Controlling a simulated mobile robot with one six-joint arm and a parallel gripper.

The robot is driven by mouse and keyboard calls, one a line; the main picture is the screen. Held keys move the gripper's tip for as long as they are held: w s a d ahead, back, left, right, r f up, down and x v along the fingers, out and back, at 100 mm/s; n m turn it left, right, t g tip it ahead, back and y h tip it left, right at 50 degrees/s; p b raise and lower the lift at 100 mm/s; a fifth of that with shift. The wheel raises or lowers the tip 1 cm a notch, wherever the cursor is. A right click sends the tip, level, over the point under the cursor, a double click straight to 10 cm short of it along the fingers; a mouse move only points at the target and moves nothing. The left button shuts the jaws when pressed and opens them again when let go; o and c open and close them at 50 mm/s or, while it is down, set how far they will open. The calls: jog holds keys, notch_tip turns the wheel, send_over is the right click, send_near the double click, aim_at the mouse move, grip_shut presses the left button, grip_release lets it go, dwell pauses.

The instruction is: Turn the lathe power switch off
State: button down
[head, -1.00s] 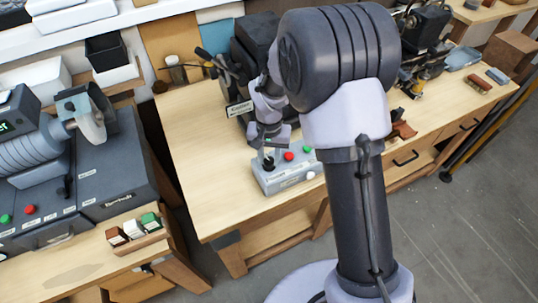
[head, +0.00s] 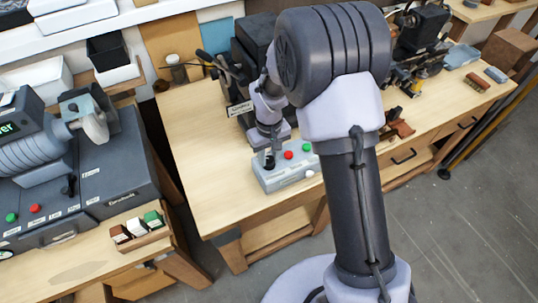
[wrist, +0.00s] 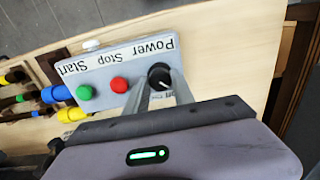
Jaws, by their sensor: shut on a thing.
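A grey control box (head: 289,178) sits on the wooden bench, left of my arm in the head view. In the wrist view the box (wrist: 105,68) appears upside down, with a black knob (wrist: 160,75) at the Power label, a red Stop button (wrist: 119,84) and a green Start button (wrist: 84,91). The knob's pale pointer mark faces down and right in that view. My gripper (wrist: 161,85) is shut on the black knob, one finger on each side. In the head view my gripper (head: 269,156) points down at the box's left end, largely covering the knob.
Coloured-handled tools (wrist: 70,112) lie close beside the box in the wrist view. Another machine with a grey housing (head: 112,165) stands on the left bench. The bench top left of the box (head: 195,150) is clear.

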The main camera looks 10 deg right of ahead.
aim_at(269, 159)
dwell(0.4)
jog(key=c, duration=1.1)
grip_release()
jog(key=shift+o, duration=0.2)
notch_tip(269, 159, up, 17)
jog(key=p, duration=0.4)
jog(key=shift+r, duration=0.2)
jog(key=s+d+m+t+y+b, duration=0.2)
jog(key=s+m+t+b, duration=0.3)
jog(key=s+b, duration=0.9)
jog(key=s+m, duration=0.3)
jog(key=s, duration=0.6)
jog(key=shift+d+f+t, duration=0.35)
jog(key=shift+d+t, duration=0.05)
